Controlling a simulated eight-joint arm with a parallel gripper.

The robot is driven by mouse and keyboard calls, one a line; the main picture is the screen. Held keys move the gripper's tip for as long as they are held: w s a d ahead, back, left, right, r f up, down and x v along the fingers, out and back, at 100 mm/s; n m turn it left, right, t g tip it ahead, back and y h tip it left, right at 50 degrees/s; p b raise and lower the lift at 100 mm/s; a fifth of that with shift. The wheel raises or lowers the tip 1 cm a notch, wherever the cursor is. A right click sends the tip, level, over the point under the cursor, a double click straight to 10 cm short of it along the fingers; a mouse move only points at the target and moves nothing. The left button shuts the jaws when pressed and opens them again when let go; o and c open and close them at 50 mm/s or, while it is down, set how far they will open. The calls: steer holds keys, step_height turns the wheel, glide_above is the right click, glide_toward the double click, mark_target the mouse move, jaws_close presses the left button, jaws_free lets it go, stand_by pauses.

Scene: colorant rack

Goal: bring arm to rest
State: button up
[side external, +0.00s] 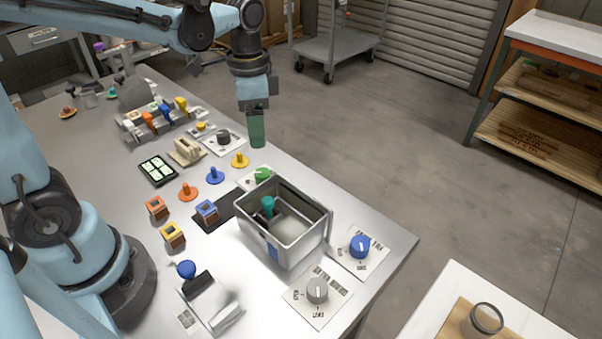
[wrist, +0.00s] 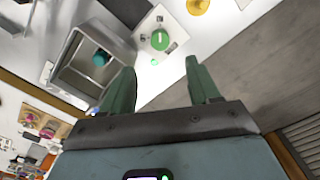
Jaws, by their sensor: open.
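My gripper (side external: 257,132) hangs above the far right edge of the table, fingers pointing down, with nothing between them. In the wrist view its two green fingers (wrist: 164,88) stand apart and empty. My arm reaches across from the left over the table. The steel table (side external: 140,240) lies below, and a metal bin (side external: 292,258) stands on it nearer the camera than my gripper, clear of it. The bin also shows at the left of the wrist view (wrist: 66,75), with a teal object (wrist: 101,58) inside.
Around the bin are a blue knob (side external: 360,246), a grey knob (side external: 317,290) and a green knob (side external: 263,174) on plates. Coloured pegs and small blocks stand left of it. A rack with coloured handles (side external: 150,120) is farther back. Open floor (side external: 390,130) lies right of the table.

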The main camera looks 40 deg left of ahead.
steer(key=shift+r, duration=0.65)
steer(key=s+n+t, duration=0.1)
steer(key=n+t, duration=0.1)
steer(key=s+n+t, duration=0.4)
steer(key=n+t, duration=0.1)
steer(key=shift+s+d+r, duration=0.2)
steer(key=shift+d, duration=0.05)
stand_by(1.1)
